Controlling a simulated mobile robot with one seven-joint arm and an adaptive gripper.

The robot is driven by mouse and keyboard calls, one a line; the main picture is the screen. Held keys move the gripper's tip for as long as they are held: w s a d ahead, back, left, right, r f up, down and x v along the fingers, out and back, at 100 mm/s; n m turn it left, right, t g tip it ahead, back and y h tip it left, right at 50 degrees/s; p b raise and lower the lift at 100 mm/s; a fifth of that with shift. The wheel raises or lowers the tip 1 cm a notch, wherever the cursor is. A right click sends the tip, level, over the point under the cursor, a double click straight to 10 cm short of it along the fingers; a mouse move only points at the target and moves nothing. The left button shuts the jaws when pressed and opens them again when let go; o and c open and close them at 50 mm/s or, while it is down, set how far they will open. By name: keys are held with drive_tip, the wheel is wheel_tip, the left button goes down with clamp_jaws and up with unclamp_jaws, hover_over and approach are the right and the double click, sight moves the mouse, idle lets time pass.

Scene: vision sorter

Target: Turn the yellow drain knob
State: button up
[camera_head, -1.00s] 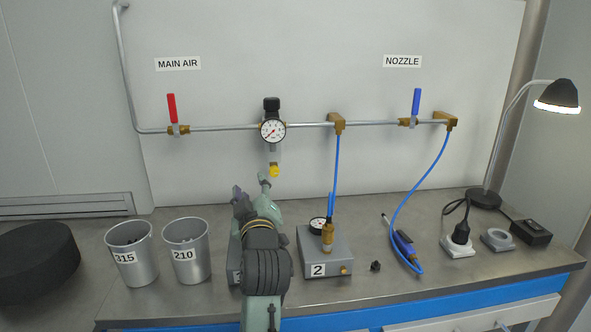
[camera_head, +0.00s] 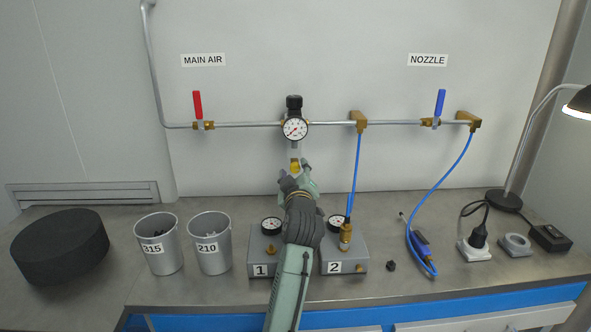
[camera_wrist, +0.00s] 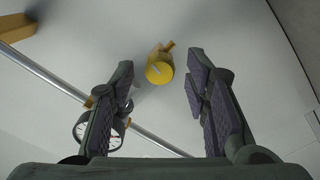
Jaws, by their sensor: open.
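The yellow drain knob (camera_head: 295,165) hangs below the regulator with its round gauge (camera_head: 294,129) on the wall pipe. In the wrist view the yellow drain knob (camera_wrist: 159,72) shows its round end, with a small brass fitting behind it, between and beyond my fingertips. My gripper (camera_head: 296,176) is just below and in front of the knob, its fingers pointing up. In the wrist view my gripper (camera_wrist: 160,80) is open and empty, and the knob lies in the gap without visible contact. The knob's lower part is partly hidden by my fingers in the head view.
The red MAIN AIR handle (camera_head: 198,105) and blue NOZZLE handle (camera_head: 439,103) both stand upright. Boxes 1 (camera_head: 258,262) and 2 (camera_head: 346,262) flank my arm on the bench. Cups 315 (camera_head: 159,257) and 210 (camera_head: 211,256) stand at left. A blue hose (camera_head: 357,180) hangs right of my gripper.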

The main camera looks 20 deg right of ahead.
clamp_jaws()
idle(0.6)
